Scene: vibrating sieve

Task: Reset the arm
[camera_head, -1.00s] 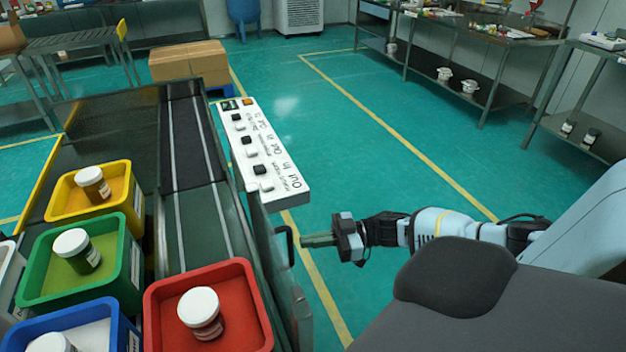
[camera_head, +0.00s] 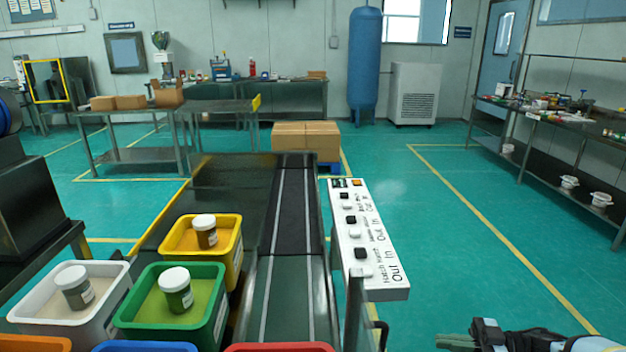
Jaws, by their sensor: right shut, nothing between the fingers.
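My right gripper (camera_head: 455,342) shows at the bottom edge, right of the conveyor, over the green floor. Its fingers are shut with nothing between them, and part of it is cut off by the frame. My left gripper is not in view. The white button panel (camera_head: 366,240) stands on the right side of the conveyor (camera_head: 289,270), up and to the left of my right gripper and apart from it.
A yellow bin (camera_head: 236,262), a green bin (camera_head: 129,318) and a white bin (camera_head: 32,318), each with a lidded jar, stand left of the conveyor. The red bin (camera_head: 280,348) is mostly cut off. Open floor (camera_head: 470,260) lies right of the panel.

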